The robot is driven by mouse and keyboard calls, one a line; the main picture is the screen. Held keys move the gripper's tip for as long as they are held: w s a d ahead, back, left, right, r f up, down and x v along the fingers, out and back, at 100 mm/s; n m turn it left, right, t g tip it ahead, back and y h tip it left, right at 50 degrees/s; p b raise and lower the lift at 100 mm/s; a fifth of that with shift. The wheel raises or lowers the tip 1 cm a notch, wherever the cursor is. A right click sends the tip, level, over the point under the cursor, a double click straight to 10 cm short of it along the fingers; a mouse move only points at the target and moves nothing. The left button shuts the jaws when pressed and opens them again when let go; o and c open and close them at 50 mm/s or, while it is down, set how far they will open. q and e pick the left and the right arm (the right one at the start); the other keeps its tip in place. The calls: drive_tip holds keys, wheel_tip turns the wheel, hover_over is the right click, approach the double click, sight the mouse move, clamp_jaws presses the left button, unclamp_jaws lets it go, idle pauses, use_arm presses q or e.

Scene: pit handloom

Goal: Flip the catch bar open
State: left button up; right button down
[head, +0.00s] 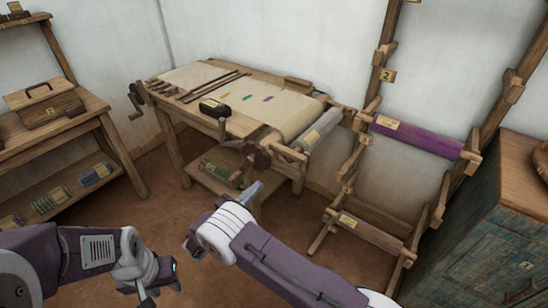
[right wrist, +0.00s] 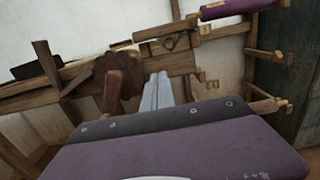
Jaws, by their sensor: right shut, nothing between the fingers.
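The loom (head: 225,100) stands in the middle of the head view. At its front right corner are a dark toothed wheel (head: 258,158) and a short wooden bar (head: 290,153), which may be the catch bar; I cannot tell for certain. In the right wrist view the toothed wheel (right wrist: 119,70) is just left of my fingers, partly behind an upright wooden piece (right wrist: 112,92). My right gripper (head: 252,191) is shut and empty, below and in front of the wheel; its fingers show in the wrist view (right wrist: 158,88). My left gripper (head: 147,292) is low at the front, its fingers unclear.
A grey roll (head: 319,131) lies at the loom's right end. A rack with a purple roll (head: 418,136) stands to the right, beside a dark green cabinet (head: 480,240). A side table (head: 75,125) with a wooden box (head: 45,105) is at left. The floor between is clear.

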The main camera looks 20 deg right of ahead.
approach(281, 155)
drive_tip(key=w+d+f, duration=0.1)
drive_tip(key=d+f, duration=0.1)
drive_tip(key=w+d+f, duration=0.2)
drive_tip(key=shift+b, duration=0.35)
drive_tip(key=r, duration=0.2)
drive_tip(key=w+d+r, duration=0.1)
drive_tip(key=shift+r, duration=0.15)
drive_tip(key=shift+d+r, duration=0.15)
drive_tip(key=shift+r, duration=0.3)
drive_tip(key=shift+r, duration=0.1)
